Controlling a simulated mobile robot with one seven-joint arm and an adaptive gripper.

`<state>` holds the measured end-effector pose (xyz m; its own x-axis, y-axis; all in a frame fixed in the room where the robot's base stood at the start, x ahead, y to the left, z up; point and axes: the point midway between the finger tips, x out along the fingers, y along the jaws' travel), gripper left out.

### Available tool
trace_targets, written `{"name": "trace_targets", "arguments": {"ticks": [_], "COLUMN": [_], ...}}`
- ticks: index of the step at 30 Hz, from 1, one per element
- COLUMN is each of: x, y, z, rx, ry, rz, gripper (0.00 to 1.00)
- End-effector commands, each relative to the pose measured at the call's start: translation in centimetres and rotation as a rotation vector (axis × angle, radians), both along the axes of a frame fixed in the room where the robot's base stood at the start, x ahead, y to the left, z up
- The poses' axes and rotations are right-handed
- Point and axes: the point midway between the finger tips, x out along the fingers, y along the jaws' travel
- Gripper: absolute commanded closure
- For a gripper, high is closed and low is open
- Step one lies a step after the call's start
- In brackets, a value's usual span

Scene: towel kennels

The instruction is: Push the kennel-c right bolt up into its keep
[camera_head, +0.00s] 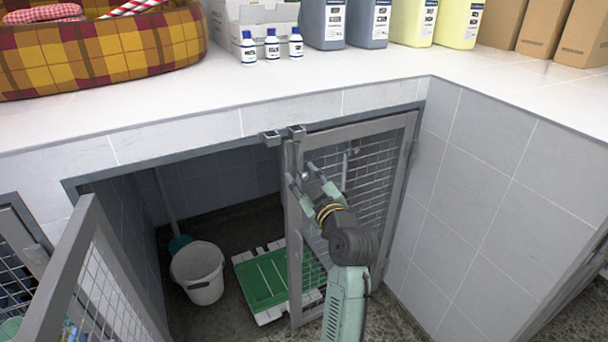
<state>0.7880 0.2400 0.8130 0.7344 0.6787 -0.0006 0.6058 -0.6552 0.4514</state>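The right mesh door (408,165) of the open kennel stands close to the front opening, its left upright under the top rail. Two small grey metal brackets, a left one (270,138) and a right one (297,132), sit on the top rail above that upright; they look like the bolt keeps. My gripper (303,176) is at the upper part of the door's left upright, below the right bracket. Its two pale green fingers are spread apart, with nothing clearly held between them. The right bolt is not clearly distinguishable; the gripper and upright may hide it. No kennel label shows.
The left mesh door (72,265) is swung outward. Inside are a white bucket (199,275) and a green-and-white slatted board (262,282). A white counter (330,75) above carries bottles, boxes and a plaid bed (100,50). A tiled wall (475,170) bounds the right side.

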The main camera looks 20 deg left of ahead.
Motion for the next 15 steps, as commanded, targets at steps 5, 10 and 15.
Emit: {"name": "trace_targets", "arguments": {"ticks": [5,10,15], "x": [0.25,0.22,0.21], "y": [0.20,0.19,0.18], "z": [-0.04,-0.03,-0.03], "rx": [-0.001,0.000,0.000], "ry": [0.001,0.000,0.000], "rz": [0.000,0.000,0.000], "gripper": [0.63,0.65,0.76]}}
